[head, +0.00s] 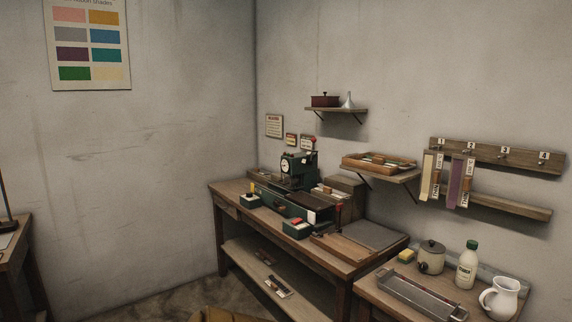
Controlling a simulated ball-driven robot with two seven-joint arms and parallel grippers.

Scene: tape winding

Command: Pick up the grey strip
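No strip that I can clearly tell as grey shows. A pale yellow strip (427,177) and a purple strip (454,183) with white printed labels hang from hooks 1 and 2 of a numbered wooden rack (485,152) on the right wall. Hooks 3 and 4 are bare. Two small flat items lie on the lower shelf of the workbench, one dark (265,257) and one partly white (278,287); they are too small to identify. Neither of my grippers is in view.
The workbench (228,190) carries a green machine (297,170), small green boxes and a wooden board (345,248). A side table at right holds a metal tray (420,297), a lidded pot (431,257), a bottle (467,265) and a white jug (499,298). Floor shows left of the bench.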

